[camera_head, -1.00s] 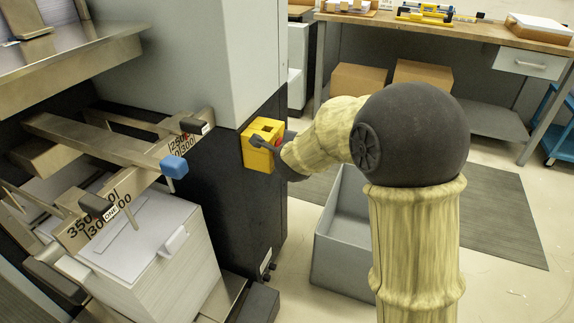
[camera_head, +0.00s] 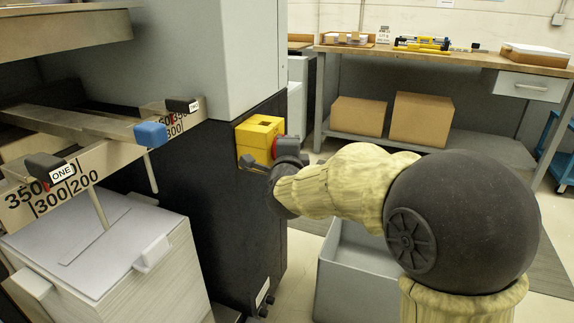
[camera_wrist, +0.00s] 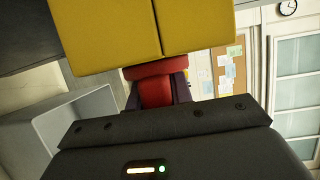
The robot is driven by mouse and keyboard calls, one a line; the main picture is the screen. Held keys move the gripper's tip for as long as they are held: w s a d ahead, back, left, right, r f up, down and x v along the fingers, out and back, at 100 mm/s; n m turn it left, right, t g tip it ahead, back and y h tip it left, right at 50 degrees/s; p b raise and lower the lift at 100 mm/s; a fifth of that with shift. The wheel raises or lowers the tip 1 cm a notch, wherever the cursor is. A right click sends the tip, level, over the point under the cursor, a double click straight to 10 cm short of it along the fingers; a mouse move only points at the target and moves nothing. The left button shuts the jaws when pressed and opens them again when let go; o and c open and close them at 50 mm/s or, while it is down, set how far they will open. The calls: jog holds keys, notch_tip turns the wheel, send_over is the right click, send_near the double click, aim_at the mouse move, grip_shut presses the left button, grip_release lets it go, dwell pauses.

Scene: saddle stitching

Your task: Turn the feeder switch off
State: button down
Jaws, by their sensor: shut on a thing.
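The feeder switch is a yellow box (camera_head: 259,140) on the dark side of the machine, with a red knob (camera_head: 279,149) on its right face. My gripper (camera_head: 272,160) is at the box's right side, with its fingers at the knob. In the wrist view the yellow box (camera_wrist: 105,30) fills the top, and the red knob (camera_wrist: 155,92) shows between my fingers. The gripper is shut on the red knob. The fingertips are partly hidden, and I cannot read the switch's position.
A grey open bin (camera_head: 352,285) stands on the floor below my arm. A paper stack (camera_head: 110,250) and a scale bar with a blue clamp (camera_head: 151,134) are at the left. A workbench (camera_head: 440,58) with cardboard boxes under it stands at the back.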

jog(key=shift+f+t+b, duration=0.1)
jog(key=shift+t+b, duration=0.3)
jog(key=shift+b, duration=0.45)
jog(key=c, duration=1.2)
grip_release()
jog(key=shift+c, duration=0.2)
jog(key=s+p, duration=0.3)
jog(key=s, duration=1.4)
jog(key=shift+s+d, duration=0.2)
jog(key=shift+d, duration=0.15)
jog(key=shift+f, duration=0.1)
